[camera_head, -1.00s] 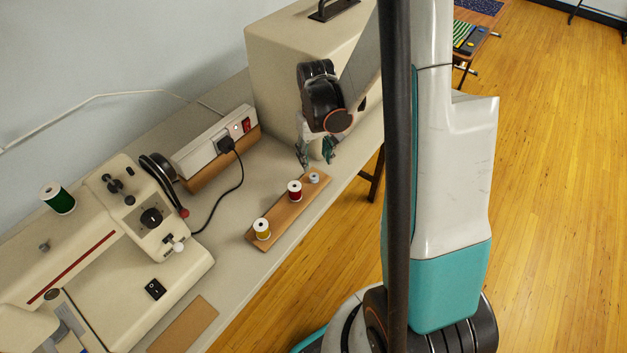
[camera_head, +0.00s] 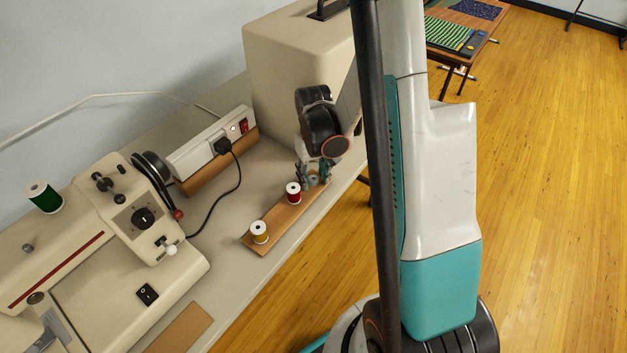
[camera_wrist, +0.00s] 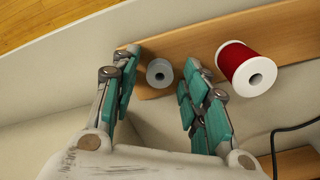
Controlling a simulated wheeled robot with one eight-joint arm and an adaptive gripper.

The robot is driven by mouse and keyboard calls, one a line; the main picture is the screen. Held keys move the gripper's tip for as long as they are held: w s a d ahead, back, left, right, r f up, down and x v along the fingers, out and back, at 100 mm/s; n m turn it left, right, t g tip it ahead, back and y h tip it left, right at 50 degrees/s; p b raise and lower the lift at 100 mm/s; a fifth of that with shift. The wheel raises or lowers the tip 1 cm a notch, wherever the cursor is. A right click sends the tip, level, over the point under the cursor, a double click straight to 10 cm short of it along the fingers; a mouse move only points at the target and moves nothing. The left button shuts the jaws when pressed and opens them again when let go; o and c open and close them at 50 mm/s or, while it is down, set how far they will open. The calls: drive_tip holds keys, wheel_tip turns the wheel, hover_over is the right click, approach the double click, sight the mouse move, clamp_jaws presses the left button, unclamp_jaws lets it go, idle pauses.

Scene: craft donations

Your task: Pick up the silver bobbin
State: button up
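The silver bobbin (camera_wrist: 160,73) is a small grey spool standing on a wooden strip (camera_wrist: 295,38) near its end. In the wrist view it lies between the two teal-padded fingers of my gripper (camera_wrist: 158,80), which are open with a gap visible on both sides of it. In the head view my gripper (camera_head: 313,174) is lowered around the bobbin (camera_head: 313,179), which is partly covered by the fingers. A red thread spool (camera_wrist: 246,69) stands on the strip just right of my gripper in the wrist view.
A beige case (camera_head: 290,62) is behind my gripper. A power strip (camera_head: 212,146) with a black cord lies to the left, beside a sewing machine (camera_head: 75,262) carrying a green spool (camera_head: 44,197).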

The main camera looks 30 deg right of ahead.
drive_tip(key=c, duration=0.4)
drive_tip(key=shift+r, duration=0.1)
drive_tip(key=shift+c, duration=0.2)
